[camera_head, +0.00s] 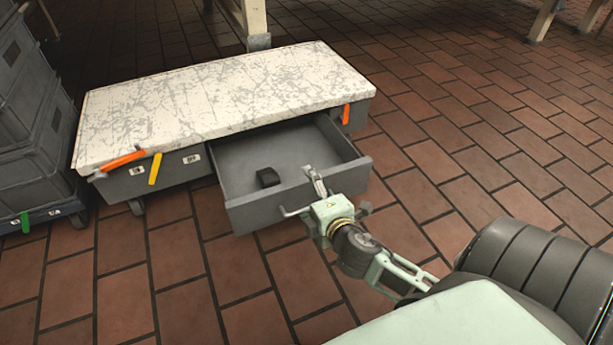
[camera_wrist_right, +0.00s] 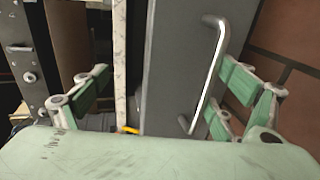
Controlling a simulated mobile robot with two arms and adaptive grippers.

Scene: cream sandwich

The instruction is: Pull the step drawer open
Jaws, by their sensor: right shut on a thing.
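The step drawer (camera_head: 240,215) is a grey drawer under a white, scuffed step top. It stands pulled out, its inside showing from above. Its metal bar handle (camera_wrist_right: 215,75) runs along the front panel in the right wrist view. My left gripper is not in view.
A small dark block (camera_head: 267,177) lies inside the drawer. The step top (camera_head: 220,95) has orange and yellow clips along its edge. Grey crates (camera_head: 30,130) stand at the left. The brick floor (camera_head: 450,160) to the right is clear.

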